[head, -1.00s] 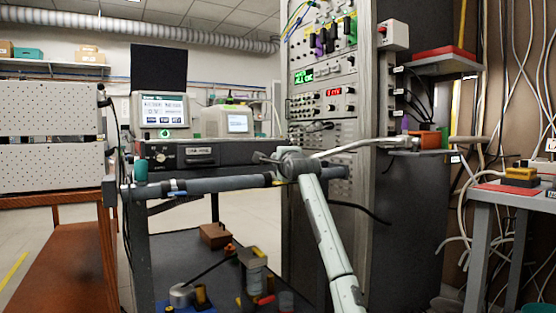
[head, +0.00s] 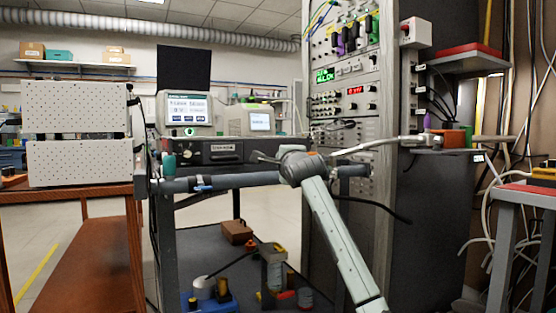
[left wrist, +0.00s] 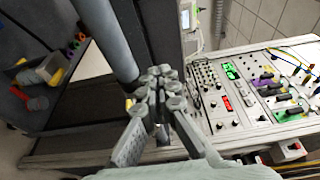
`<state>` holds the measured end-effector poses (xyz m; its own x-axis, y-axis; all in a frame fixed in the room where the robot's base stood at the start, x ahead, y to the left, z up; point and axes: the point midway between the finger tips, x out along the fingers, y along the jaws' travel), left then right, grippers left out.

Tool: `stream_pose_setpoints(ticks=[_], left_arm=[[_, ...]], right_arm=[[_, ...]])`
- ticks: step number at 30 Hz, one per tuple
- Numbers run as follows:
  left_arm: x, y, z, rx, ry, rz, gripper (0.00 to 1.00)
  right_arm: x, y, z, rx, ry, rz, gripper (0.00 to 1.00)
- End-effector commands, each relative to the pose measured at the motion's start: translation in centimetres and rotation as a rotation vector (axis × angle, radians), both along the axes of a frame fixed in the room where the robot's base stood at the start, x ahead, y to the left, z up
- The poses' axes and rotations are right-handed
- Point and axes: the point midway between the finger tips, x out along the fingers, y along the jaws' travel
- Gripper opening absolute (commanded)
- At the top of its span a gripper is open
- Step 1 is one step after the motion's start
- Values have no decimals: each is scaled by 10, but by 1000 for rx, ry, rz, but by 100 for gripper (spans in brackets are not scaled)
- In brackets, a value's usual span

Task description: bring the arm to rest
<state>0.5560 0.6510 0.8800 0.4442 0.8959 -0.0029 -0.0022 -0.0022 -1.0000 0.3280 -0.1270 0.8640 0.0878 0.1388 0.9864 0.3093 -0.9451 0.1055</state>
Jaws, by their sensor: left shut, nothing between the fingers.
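My left arm enters the head view from the bottom and rises to a wrist joint above the cart. My left gripper (head: 264,157) points left from that joint, near the dark cart's bar (head: 230,181); I cannot tell the gap between them. In the left wrist view my left gripper (left wrist: 158,76) is in the middle, its fingers together and nothing held. The bar (left wrist: 104,40) runs past its upper left there. My right gripper is in no view.
An instrument rack (head: 345,90) stands behind the arm, with its panel (left wrist: 228,88) in the wrist view. A white perforated cabinet (head: 75,110) is at left. The cart's lower shelf (head: 200,258) carries small items. A side table (head: 515,195) is at right.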

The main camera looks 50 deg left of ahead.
Motion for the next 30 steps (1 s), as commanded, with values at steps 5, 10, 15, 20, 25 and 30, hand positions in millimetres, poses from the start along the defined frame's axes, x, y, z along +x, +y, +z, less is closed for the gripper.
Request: stream_pose_setpoints(ticks=[5,10,15,20,25,30], left_arm=[[-13,-1,0,0,0,-1,0],[-14,-1,0,0,1,-2,0],[-14,-1,0,0,1,-2,0],[-14,-1,0,0,1,-2,0],[-14,-1,0,0,1,-2,0],[-14,-1,0,0,1,-2,0]], right_arm=[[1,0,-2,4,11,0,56],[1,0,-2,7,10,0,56],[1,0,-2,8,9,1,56],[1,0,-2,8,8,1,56],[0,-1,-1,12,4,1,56],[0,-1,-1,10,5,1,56]])
